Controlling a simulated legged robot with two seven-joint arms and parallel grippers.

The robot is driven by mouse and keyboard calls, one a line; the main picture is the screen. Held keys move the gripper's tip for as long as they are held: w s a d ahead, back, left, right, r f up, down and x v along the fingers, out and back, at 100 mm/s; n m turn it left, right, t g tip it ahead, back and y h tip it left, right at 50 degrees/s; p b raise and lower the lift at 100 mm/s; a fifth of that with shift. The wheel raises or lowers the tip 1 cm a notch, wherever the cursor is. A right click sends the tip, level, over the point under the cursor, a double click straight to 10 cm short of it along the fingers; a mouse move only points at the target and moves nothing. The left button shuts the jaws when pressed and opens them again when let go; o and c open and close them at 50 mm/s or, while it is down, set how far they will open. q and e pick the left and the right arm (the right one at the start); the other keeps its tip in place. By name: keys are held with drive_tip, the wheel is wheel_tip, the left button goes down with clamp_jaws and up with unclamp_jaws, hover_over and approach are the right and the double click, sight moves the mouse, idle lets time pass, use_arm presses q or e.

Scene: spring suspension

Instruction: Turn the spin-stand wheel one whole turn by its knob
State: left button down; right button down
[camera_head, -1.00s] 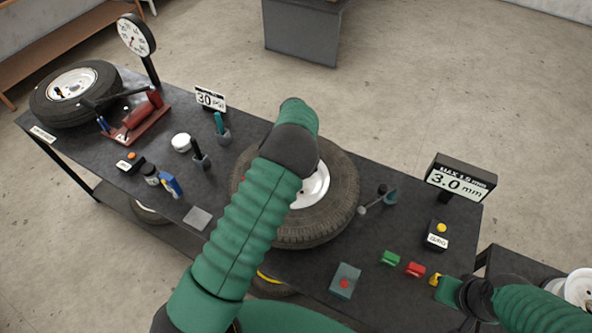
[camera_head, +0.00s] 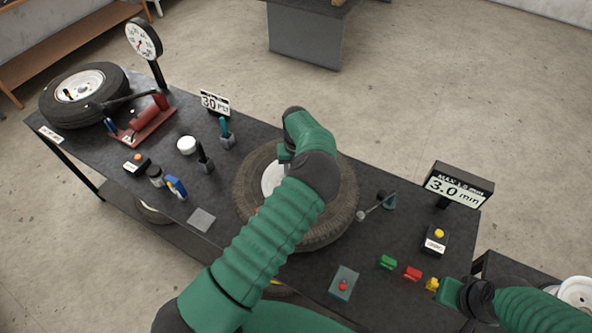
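The spin-stand wheel (camera_head: 344,208) is a black tyre with a white rim (camera_head: 271,179), lying flat at the middle of the bench. My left arm crosses over it and covers much of the rim. My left gripper (camera_head: 284,153) is over the far left part of the wheel, small and partly hidden behind my wrist; its fingers are not clear. I cannot make out the knob or any contact with it. A small reddish spot shows at the rim's near left edge beside my arm. My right gripper (camera_head: 449,292) is low at the bench's right end, close to a yellow block (camera_head: 432,284).
Green (camera_head: 388,262) and red (camera_head: 412,273) blocks lie near the front edge. A probe on a stand (camera_head: 376,205) is close to the tyre's right side. A red-button box (camera_head: 343,284) sits in front.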

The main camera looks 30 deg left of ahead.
use_arm(q)
drive_tip(key=shift+w+r, duration=0.1)
drive_tip(key=shift+w, duration=0.05)
idle(0.3)
drive_tip(key=c, duration=1.1)
unclamp_jaws()
drive_tip(key=o, duration=0.3)
drive_tip(key=shift+o, duration=0.2)
drive_tip(key=shift+r, duration=0.3)
wheel_tip(320, 180, up, 6)
drive_tip(key=shift+w+r+b, duration=0.1)
drive_tip(key=shift+b, duration=0.95)
wheel_tip(320, 180, up, 10)
drive_tip(key=shift+f, duration=0.2)
drive_tip(key=shift+c, duration=0.2)
